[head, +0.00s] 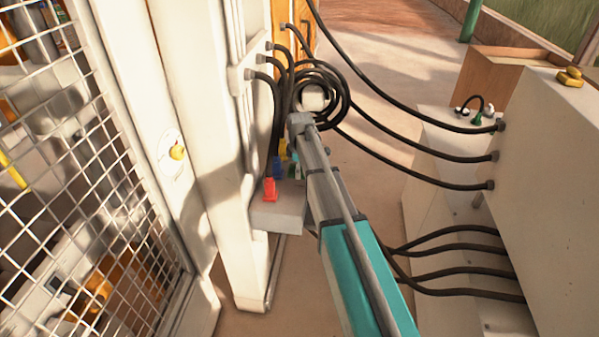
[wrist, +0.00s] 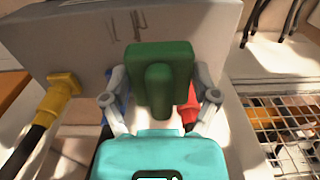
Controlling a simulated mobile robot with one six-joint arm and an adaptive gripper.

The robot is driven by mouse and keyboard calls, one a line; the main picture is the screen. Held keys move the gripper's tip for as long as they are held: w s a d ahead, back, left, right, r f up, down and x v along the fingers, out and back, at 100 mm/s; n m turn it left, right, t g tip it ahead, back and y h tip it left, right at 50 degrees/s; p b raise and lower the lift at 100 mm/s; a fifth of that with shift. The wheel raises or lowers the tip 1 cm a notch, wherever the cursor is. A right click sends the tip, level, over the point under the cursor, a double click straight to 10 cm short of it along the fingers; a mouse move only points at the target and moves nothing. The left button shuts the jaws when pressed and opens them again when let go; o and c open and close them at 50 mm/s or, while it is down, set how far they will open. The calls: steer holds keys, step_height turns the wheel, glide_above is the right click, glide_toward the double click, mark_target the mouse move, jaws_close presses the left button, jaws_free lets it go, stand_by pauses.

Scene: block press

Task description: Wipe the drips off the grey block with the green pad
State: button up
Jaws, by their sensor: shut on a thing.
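In the wrist view my gripper (wrist: 158,88) is shut on the green pad (wrist: 180,52), with a finger on each side of its handle. The pad is in front of the grey block (wrist: 75,62), below the drips. I cannot tell whether it touches the block. The drips (wrist: 138,26) are thin dark streaks on the block's face, just above and left of the pad. In the head view the grey block (head: 280,216) is on the side of the white column. My arm hides part of it there, and my gripper is not clearly visible.
A yellow plug (wrist: 62,84) with a black hose, a blue plug (wrist: 117,100) and a red plug (wrist: 188,107) are on the block. Coiled black hoses (head: 340,95) hang close to my arm. A wire mesh guard (head: 80,170) stands at left, a pale cabinet (head: 545,180) at right.

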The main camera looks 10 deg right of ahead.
steer(key=shift+f, duration=0.1)
steer(key=shift+f+b, duration=0.45)
steer(key=shift+b, duration=0.1)
